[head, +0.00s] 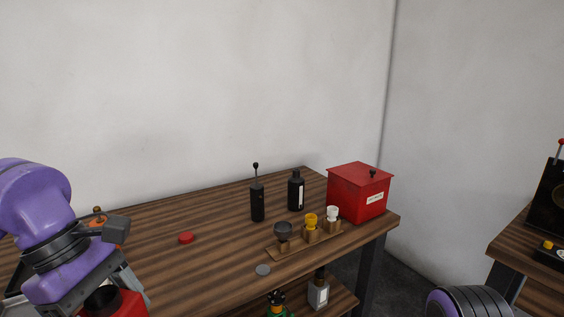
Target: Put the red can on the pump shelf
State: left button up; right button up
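A red object with a dark round top (130,306), which may be the red can, is at the bottom left, cut off by the frame edge. My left gripper (97,292) is right over it, with its fingers on either side of the dark top. The fingertips are hidden, so I cannot tell whether they grip it. My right arm shows only as a rounded link at the bottom right; its gripper is out of view. A lower shelf (340,300) under the table holds bottles; I cannot tell whether it is the pump shelf.
On the wooden table (215,215) stand a black lever-topped device (257,203), a black bottle (296,192), a red lidded box (357,193) and a wooden strip (291,248) with small cups. A red disc (186,238) and grey disc (263,270) lie nearby. Another table (520,252) is right.

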pick_arm(q)
jog(key=w+m, duration=0.1)
jog(key=m, duration=0.1)
jog(key=w+m+g, duration=0.1)
jog(key=w+m, duration=0.1)
jog(key=w+a+m+g+y, duration=0.1)
jog(key=m, duration=0.1)
jog(key=shift+w+f, duration=0.35)
jog(key=shift+w, duration=0.05)
jog(key=w+d+f+m+y, duration=0.1)
jog(key=w+f+m, duration=0.2)
jog(key=f, duration=0.4)
jog(key=w+d+f+m+g+y, duration=0.1)
jog(key=w+d+f+m, duration=0.1)
jog(key=f, duration=0.6)
jog(key=shift+w+d+f+m, duration=0.25)
jog(key=shift+w+m, duration=0.25)
jog(key=shift+m, duration=0.4)
